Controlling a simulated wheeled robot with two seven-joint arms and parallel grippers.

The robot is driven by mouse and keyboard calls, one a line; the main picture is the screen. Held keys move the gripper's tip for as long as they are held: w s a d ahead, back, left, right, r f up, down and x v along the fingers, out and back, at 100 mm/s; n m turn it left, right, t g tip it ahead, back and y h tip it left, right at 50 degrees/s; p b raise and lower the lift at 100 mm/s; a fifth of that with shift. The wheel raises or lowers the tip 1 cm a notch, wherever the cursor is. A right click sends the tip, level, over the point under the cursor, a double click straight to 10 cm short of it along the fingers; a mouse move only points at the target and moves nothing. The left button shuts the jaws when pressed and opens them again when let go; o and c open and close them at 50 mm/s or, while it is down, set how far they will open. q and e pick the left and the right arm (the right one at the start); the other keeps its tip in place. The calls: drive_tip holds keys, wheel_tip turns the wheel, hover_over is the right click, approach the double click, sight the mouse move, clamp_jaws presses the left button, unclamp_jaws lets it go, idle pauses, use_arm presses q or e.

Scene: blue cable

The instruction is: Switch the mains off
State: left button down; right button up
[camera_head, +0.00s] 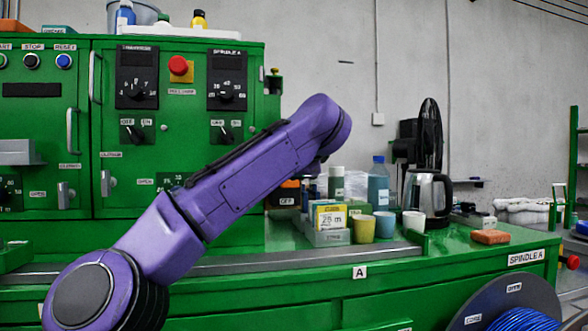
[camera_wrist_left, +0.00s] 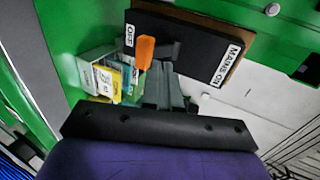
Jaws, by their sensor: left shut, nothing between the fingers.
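The mains switch is a black plate (camera_wrist_left: 205,45) with the labels OFF and MAINS ON at opposite ends. Its orange-ended handle (camera_wrist_left: 146,52) lies beside the OFF label, away from MAINS ON. In the head view my left arm covers most of the switch; only the orange handle (camera_head: 290,184) and the OFF label (camera_head: 287,201) show below it. My left gripper (camera_wrist_left: 163,75) is shut and empty, its fingertips close to the handle; I cannot tell whether they touch. In the head view the gripper is hidden behind its own arm. My right gripper is not in view.
Cups (camera_head: 363,228), a yellow-labelled box (camera_head: 330,216), bottles and a kettle (camera_head: 427,195) stand on the green bench near the switch. Green control panels (camera_head: 180,70) with knobs and a red button (camera_head: 179,66) rise at left. An orange block (camera_head: 490,237) lies on the right.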

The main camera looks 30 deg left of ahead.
use_arm(q)
drive_tip(key=f+b+v, duration=0.1)
drive_tip(key=f+v, duration=0.1)
drive_tip(key=v, duration=1.1)
drive_tip(key=shift+s+d+b, duration=0.3)
drive_tip(key=shift+s, duration=0.15)
drive_tip(key=shift+f, duration=0.1)
